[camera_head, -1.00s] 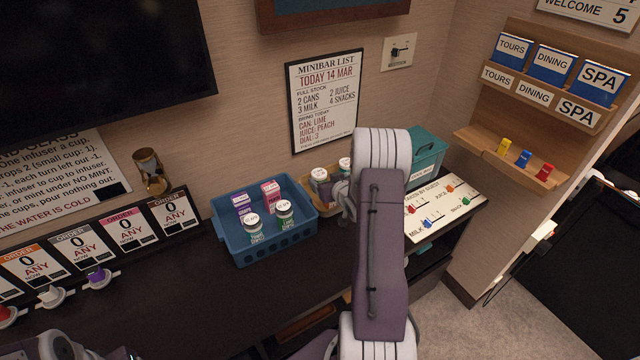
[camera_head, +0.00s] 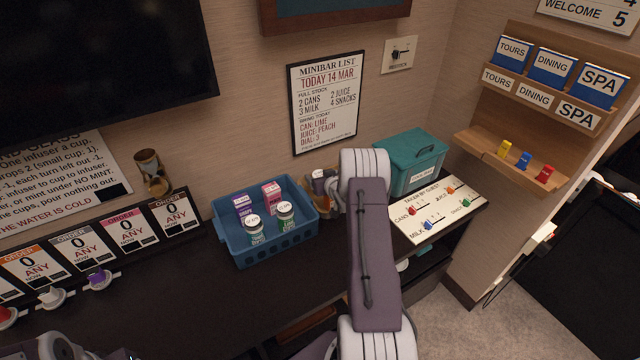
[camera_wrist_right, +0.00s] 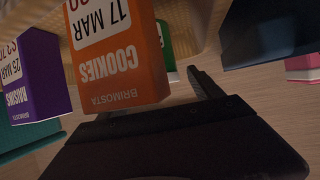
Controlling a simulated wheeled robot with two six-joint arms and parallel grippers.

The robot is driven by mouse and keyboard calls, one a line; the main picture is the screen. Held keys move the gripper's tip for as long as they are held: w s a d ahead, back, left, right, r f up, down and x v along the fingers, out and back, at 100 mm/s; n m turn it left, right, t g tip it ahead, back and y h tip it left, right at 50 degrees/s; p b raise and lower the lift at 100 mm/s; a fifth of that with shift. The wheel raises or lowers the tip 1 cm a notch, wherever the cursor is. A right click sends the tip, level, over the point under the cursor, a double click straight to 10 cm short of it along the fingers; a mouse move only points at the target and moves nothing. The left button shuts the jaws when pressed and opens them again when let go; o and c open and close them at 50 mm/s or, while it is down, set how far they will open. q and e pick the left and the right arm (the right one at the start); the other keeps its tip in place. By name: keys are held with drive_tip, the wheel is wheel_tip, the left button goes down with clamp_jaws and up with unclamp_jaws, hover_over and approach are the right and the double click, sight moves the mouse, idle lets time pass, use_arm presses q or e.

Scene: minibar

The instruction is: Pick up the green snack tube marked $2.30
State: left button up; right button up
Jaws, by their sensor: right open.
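Two green tubes with white lids, one on the left (camera_head: 254,229) and one on the right (camera_head: 285,215), stand in the blue basket (camera_head: 262,250). Another white-lidded container (camera_head: 318,181) stands in the tan tray (camera_head: 323,209). Prices on these are too small to read in the head view. My right gripper (camera_head: 338,200) is at the tray, mostly hidden by my arm. In the right wrist view it is open, with a dark finger (camera_wrist_right: 207,86) near an orange cookies box (camera_wrist_right: 115,55). A green item (camera_wrist_right: 165,40) shows partly behind that box; its price is hidden.
A purple raisins box (camera_wrist_right: 32,78) stands beside the cookies box in the right wrist view. A teal lidded box (camera_head: 412,165) and a white board with coloured pegs (camera_head: 440,208) are right of the tray. The dark counter in front of the blue basket is clear.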

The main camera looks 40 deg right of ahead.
drive_tip(key=shift+s+a+r, duration=0.1)
drive_tip(key=shift+r, duration=0.05)
drive_tip(key=c, duration=1.5)
wheel_tip(320, 180, up, 10)
drive_tip(key=p, duration=0.1)
